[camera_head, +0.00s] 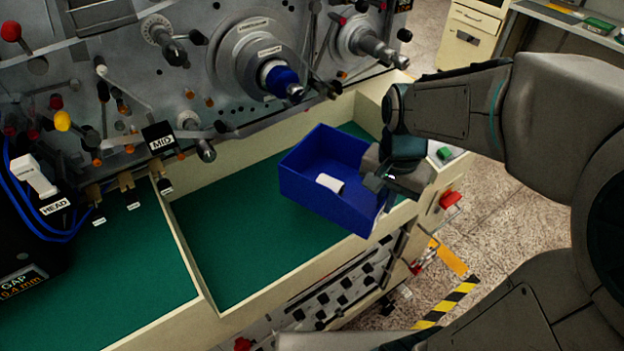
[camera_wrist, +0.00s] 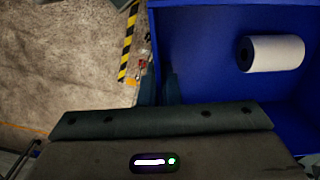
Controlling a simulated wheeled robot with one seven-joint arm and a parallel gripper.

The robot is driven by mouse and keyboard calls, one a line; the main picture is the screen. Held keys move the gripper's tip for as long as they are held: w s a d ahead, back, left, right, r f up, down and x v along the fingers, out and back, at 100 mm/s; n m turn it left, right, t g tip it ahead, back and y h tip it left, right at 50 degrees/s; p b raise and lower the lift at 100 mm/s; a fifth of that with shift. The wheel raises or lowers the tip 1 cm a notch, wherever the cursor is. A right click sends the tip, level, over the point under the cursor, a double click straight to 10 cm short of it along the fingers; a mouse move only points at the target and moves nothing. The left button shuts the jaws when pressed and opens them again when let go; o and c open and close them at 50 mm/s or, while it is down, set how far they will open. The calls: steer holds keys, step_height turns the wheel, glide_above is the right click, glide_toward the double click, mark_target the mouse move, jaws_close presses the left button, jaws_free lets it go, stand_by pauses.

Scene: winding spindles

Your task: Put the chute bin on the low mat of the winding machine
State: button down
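The chute bin (camera_head: 335,205) is a blue open box with a white spool (camera_head: 330,183) lying inside. It hangs over the right part of the green mat (camera_head: 230,245) in the machine's cream-walled tray, and its near corner overlaps the tray's front wall in the picture. My gripper (camera_head: 384,186) is shut on the bin's right wall. In the wrist view the blue bin (camera_wrist: 200,60) fills the right side, with the spool (camera_wrist: 273,53) in it and the fingers (camera_wrist: 158,88) at its left wall. The gap under the bin is hard to judge.
A cream divider (camera_head: 187,250) separates this mat from another green mat (camera_head: 110,290) at the left. Machine spindles (camera_head: 283,82) and knobs stand above the back. The front wall (camera_head: 290,267) runs below the bin. Speckled floor (camera_head: 520,225) with striped tape lies at the right.

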mark_target(342, 167)
steer(key=w+a+f, duration=0.2)
steer(key=w+a+f+p, duration=0.1)
steer(key=w+a+f, duration=0.1)
steer(key=w+a, duration=0.1)
steer(key=w+a+f+p, duration=0.1)
steer(key=w+a+f, duration=0.1)
steer(key=w+a, duration=0.1)
steer(key=shift+w+f, duration=0.1)
steer(key=shift+f, duration=0.25)
steer(key=shift+f+p, duration=0.4)
steer(key=shift+f, duration=1.7)
steer(key=c, duration=1.6)
jaws_free()
steer(key=shift+c, duration=0.2)
step_height(342, 167, up, 11)
steer(key=shift+r+b, duration=0.15)
steer(key=shift+b, duration=0.3)
steer(key=shift+s+d+r, duration=0.2)
steer(key=shift+s+r, duration=0.05)
steer(key=shift+r, duration=0.35)
steer(key=s+d+r+n+t, duration=0.2)
steer(key=s+d+n, duration=0.1)
steer(key=s, duration=0.4)
steer(key=s+d+r+n+t, duration=0.1)
steer(key=s+d+r+n, duration=0.2)
steer(key=s+d, duration=0.2)
steer(key=s, duration=0.2)
steer(key=shift+s+d+r+n+t, duration=0.25)
steer(key=shift+s+d+n+t, duration=0.05)
steer(key=shift+n+t, duration=0.1)
